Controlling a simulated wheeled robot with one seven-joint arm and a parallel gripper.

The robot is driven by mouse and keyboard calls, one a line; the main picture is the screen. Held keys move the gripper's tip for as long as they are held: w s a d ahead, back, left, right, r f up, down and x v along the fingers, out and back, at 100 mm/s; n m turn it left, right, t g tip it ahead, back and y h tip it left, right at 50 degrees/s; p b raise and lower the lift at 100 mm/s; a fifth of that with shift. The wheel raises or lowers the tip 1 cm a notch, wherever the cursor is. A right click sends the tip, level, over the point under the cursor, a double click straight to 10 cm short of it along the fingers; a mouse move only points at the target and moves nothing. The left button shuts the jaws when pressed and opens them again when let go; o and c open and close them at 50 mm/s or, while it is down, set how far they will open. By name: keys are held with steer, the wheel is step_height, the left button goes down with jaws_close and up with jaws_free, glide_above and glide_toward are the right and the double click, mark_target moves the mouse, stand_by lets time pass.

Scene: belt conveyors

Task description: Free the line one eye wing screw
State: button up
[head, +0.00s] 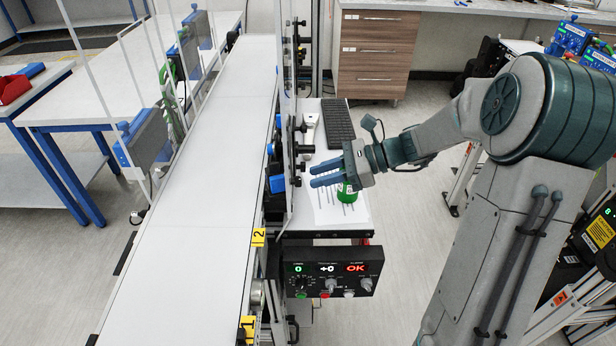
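Several black clamps and knobs (300,150) line the right side of the white conveyor belt (205,180). They are too small for me to tell which one is the line one eye wing screw. My gripper (312,176) reaches in from the right, above the small white side table. Its two blue fingers point left toward the black knobs and look apart, with nothing visible between them. The fingertips appear a short way right of the knobs, and I see no contact.
A keyboard (338,122) lies behind. A control panel (332,270) reading 0, +0 and OK sits in front. Clear upright panels (289,95) rise beside the belt. The belt is empty.

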mark_target(296, 182)
steer(key=x, duration=0.3)
steer(key=shift+a+f, duration=0.1)
steer(key=shift+a, duration=0.05)
jaws_close()
